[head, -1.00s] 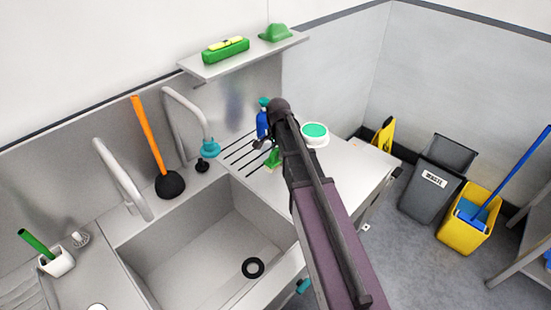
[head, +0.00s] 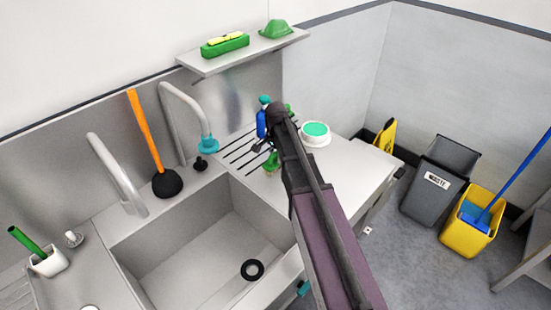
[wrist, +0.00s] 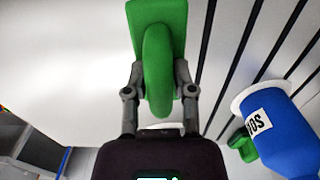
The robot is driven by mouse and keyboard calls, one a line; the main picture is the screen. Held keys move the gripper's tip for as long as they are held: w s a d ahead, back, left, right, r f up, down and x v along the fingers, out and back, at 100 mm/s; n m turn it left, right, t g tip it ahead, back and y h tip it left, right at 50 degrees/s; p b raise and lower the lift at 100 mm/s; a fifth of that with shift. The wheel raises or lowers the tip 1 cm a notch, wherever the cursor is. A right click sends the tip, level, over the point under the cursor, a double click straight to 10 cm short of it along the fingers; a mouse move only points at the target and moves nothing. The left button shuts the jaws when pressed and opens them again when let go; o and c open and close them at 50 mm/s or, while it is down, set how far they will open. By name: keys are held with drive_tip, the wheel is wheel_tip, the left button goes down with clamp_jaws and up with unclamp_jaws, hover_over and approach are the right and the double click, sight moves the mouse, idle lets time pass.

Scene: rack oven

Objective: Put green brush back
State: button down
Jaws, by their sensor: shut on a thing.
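The green brush (wrist: 160,60) is between my gripper's (wrist: 160,85) two fingers in the wrist view, with its wide end at the top. My gripper is shut on its rounded green handle. In the head view the brush (head: 271,161) shows low beside the dark wrist, over the grooved drainboard right of the sink. The arm partly hides it and its underside is unclear, so I cannot tell whether it touches the counter.
A blue bottle (wrist: 280,130) stands close by, with another green object (wrist: 242,145) beside it. A white tub with a green top (head: 316,133) is to the right. The wall shelf (head: 215,67) holds green items. The sink (head: 200,240) is at front left.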

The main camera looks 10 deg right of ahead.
drive_tip(key=shift+f, duration=0.15)
drive_tip(key=shift+c, duration=2.2)
unclamp_jaws()
wheel_tip(320, 180, up, 12)
drive_tip(key=p, duration=1.2)
drive_tip(key=shift+r, duration=0.2)
drive_tip(key=s+n, duration=1.1)
drive_tip(key=s, duration=0.9)
drive_tip(key=shift+s, duration=0.15)
